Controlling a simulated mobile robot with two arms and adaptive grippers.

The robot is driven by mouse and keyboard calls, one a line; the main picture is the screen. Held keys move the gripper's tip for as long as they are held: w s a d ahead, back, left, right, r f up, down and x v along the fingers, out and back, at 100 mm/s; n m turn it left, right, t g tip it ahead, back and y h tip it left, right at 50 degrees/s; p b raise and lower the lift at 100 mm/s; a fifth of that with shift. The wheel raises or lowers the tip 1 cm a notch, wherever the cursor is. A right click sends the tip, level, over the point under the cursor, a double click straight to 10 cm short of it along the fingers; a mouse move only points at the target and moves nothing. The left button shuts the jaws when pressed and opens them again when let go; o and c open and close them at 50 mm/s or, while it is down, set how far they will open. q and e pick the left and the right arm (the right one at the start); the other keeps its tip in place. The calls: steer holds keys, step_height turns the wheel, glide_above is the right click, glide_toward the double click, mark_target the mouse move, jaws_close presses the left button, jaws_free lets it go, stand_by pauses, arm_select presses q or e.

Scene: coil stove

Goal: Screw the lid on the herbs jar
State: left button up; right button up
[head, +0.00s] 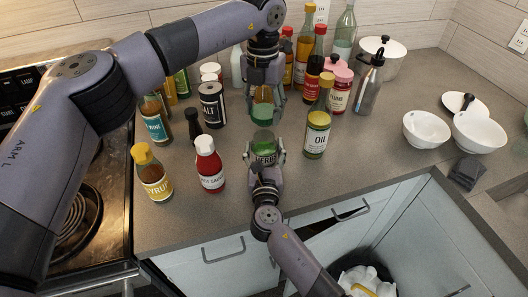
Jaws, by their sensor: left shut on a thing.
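The herbs jar (264,159) has a green upper part and a partly covered label reading HERBS. It is near the front of the counter, between the fingers of my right gripper (264,153), which reaches in from below and is closed around its sides. My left gripper (263,111) points down above and slightly behind the jar. It is shut on a small teal-green and orange piece (262,114), which I take to be the lid; its shape is partly hidden by the fingers. A visible gap separates this piece from the jar's top.
An oil bottle (317,130) stands close right of the jar. A red sauce bottle (209,167) and syrup bottle (152,176) stand left. Several bottles crowd the back. White bowls (479,131) sit right. Counter (370,150) between oil and bowls is clear.

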mark_target(263, 138)
steer(key=c, duration=1.3)
arm_select(q)
steer(key=shift+f, duration=2.5)
arm_select(e)
steer(key=shift+o, duration=0.2)
arm_select(q)
steer(key=shift+f, duration=0.85)
steer(key=shift+f, duration=0.6)
